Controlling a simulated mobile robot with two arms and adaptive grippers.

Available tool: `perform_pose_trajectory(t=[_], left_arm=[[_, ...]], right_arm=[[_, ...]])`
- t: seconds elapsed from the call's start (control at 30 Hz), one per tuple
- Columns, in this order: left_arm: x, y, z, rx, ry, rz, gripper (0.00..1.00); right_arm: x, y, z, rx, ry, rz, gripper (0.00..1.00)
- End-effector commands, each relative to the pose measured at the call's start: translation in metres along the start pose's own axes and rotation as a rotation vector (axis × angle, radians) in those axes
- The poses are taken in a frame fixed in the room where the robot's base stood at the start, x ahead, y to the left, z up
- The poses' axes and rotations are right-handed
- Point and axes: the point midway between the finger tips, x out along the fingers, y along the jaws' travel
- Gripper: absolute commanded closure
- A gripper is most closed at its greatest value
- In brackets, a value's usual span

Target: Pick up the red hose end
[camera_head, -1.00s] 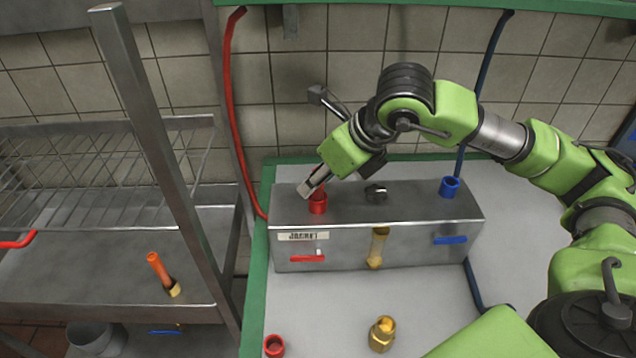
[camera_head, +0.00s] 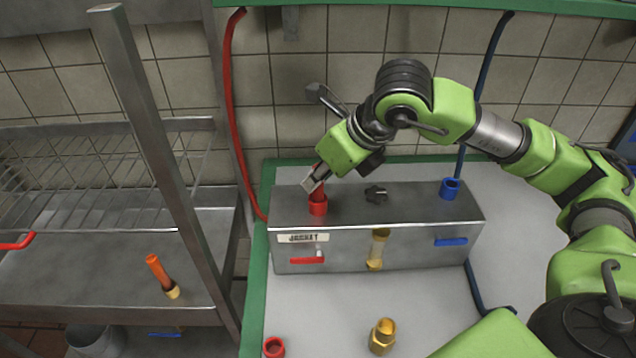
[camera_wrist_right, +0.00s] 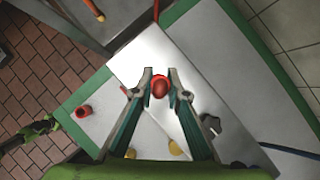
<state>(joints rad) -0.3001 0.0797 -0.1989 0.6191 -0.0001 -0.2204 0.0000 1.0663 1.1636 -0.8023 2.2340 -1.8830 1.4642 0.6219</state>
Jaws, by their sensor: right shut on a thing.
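The red hose end (camera_head: 318,189) stands upright at the red socket (camera_head: 317,207) on the left of the steel box top. My right gripper (camera_head: 312,182) comes down on it at a slant from the upper right. In the right wrist view the round red end (camera_wrist_right: 160,87) sits between the two fingertips, which are shut on it. The fingers hide part of its upper length in the head view. I cannot tell how deep its lower part sits in the socket.
The steel box (camera_head: 345,254) carries a blue socket (camera_head: 450,188), a dark knob (camera_head: 376,194) and red and blue levers. A loose red fitting (camera_head: 273,347) and a brass fitting (camera_head: 382,336) stand in front. A rack post (camera_head: 165,160) rises at the left.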

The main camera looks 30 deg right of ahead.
Motion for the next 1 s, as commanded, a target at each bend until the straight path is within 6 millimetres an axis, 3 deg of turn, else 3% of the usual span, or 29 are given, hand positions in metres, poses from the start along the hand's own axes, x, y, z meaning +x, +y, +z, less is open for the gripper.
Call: perform_pose_trajectory(t=[0.13,0.43,0.7,1.0], left_arm=[[0.013,0.001,0.001,0.000,0.000,0.000,0.67],[0.022,0.001,0.002,0.000,0.000,0.001,0.67],[0.034,0.001,0.003,0.001,0.001,0.001,0.67],[0.037,0.002,0.003,0.001,0.001,0.001,0.67]], right_arm=[[-0.016,0.001,0.013,-0.002,-0.010,0.002,1.00],[-0.092,0.010,0.004,-0.002,-0.012,-0.002,1.00],[-0.143,0.022,-0.030,-0.001,-0.008,-0.003,1.00],[-0.172,0.029,-0.048,-0.001,-0.004,-0.001,1.00]])
